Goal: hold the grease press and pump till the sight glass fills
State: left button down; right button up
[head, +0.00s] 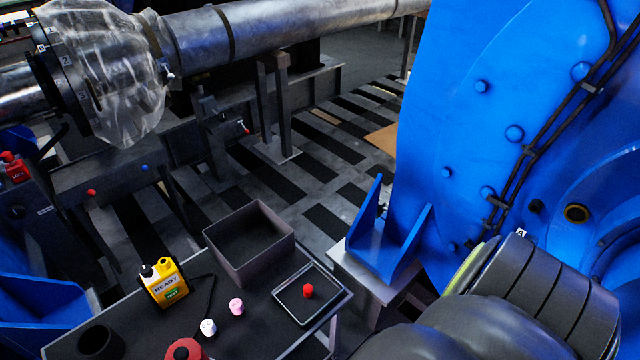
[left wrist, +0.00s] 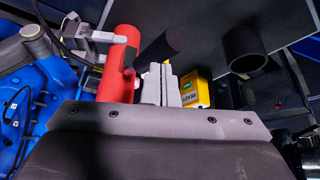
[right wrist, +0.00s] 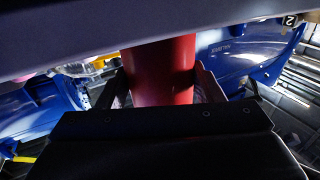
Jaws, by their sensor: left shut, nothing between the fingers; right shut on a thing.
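The grease press, a red cylinder with a dark rod-like handle beside it, stands out in the left wrist view (left wrist: 121,65). My right gripper (right wrist: 160,88) is shut on the red body (right wrist: 160,65), one finger on each side. My left gripper (left wrist: 168,88) is shut and empty, its fingertips close beside the red body and the dark handle (left wrist: 168,45); I cannot tell whether they touch. A round brass-ringed port (head: 577,213) sits on the blue housing; I cannot tell whether it is the sight glass. Neither gripper shows in the head view.
On the dark table stand a yellow READY unit (head: 166,283), an open grey box (head: 281,226), a tray (head: 335,291) holding a red knob, a white and a pink piece, and a dark cup (head: 92,348). A red round part (head: 185,349) shows at the bottom edge. The blue housing (head: 450,110) fills the right.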

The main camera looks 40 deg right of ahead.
pick_arm(q)
jog(key=shift+s+f, duration=0.1)
jog(key=shift+f, duration=0.8)
jog(key=shift+r, duration=2.35)
jog(key=shift+f, duration=2.35)
jog(key=shift+d+r, duration=0.1)
jog(key=shift+r, duration=2.25)
jog(key=shift+r, duration=2.55)
